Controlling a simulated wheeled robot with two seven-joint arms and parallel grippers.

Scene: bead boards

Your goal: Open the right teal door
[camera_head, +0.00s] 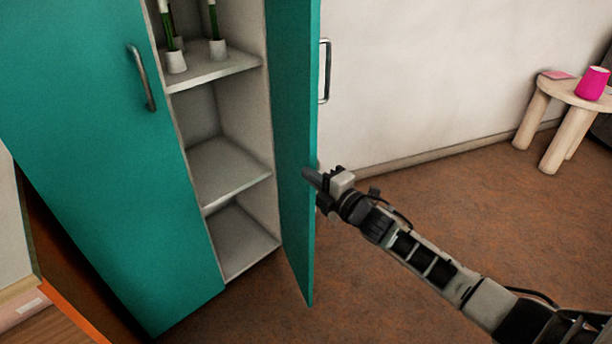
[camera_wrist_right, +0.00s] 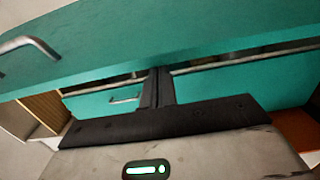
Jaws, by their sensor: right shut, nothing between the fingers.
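The right teal door (camera_head: 298,120) of the cabinet stands swung well open, seen nearly edge-on. Its metal handle (camera_head: 325,72) is on the outer face, to the right. My right gripper (camera_head: 308,175) is shut and empty, its fingertips at the door's free edge; I cannot tell whether they touch it. In the right wrist view, the shut fingers (camera_wrist_right: 157,75) point at the teal door panel (camera_wrist_right: 190,38), with its handle (camera_wrist_right: 28,46) at the left. The left teal door (camera_head: 95,170) is closed, with its own handle (camera_head: 142,78). My left gripper is out of view.
The open side of the cabinet shows grey shelves (camera_head: 225,172), with small white pots (camera_head: 176,62) holding green stems on an upper one. A round wooden stool (camera_head: 560,95) with a pink cup (camera_head: 592,83) stands at the far right. Brown floor between is clear.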

